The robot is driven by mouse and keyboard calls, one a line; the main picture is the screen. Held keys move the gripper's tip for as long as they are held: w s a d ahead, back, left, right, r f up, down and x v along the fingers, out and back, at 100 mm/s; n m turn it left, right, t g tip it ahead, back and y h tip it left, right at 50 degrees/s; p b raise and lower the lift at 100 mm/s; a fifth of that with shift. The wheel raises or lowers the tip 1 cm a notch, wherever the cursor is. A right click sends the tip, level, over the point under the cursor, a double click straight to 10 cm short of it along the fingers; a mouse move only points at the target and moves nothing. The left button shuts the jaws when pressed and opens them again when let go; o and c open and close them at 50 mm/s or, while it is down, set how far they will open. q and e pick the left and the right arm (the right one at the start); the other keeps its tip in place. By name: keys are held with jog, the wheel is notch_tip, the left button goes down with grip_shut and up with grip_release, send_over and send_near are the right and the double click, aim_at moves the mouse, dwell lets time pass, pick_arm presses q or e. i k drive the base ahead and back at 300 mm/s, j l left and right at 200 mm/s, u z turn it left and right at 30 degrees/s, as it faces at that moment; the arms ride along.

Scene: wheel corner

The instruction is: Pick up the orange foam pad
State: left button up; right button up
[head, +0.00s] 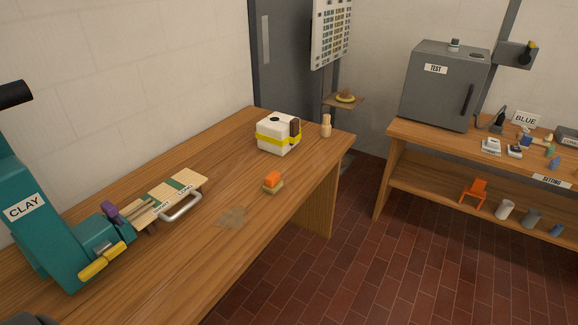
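A small orange block (273,179), which looks like the orange foam pad, sits on the wooden table near its right edge. It rests on a thin tan piece (273,188); I cannot tell whether the two are joined. Nothing touches it from above and its top is uncovered. Neither of my grippers shows in the head view.
A white box with a yellow band (278,135) and a pale bottle-like piece (326,126) stand behind. A board with a metal handle (182,207) and a teal CLAY machine (45,215) lie left. A brownish patch (233,217) is nearer. A TEST cabinet (440,90) stands right.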

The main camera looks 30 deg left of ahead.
aim_at(273, 182)
jog(key=i+u, duration=0.25)
jog(key=i, duration=0.2)
jog(key=i+l+u, duration=0.2)
jog(key=i, duration=0.2)
jog(key=i+l+u, duration=0.1)
jog(key=i+u, duration=0.15)
jog(key=i, duration=0.2)
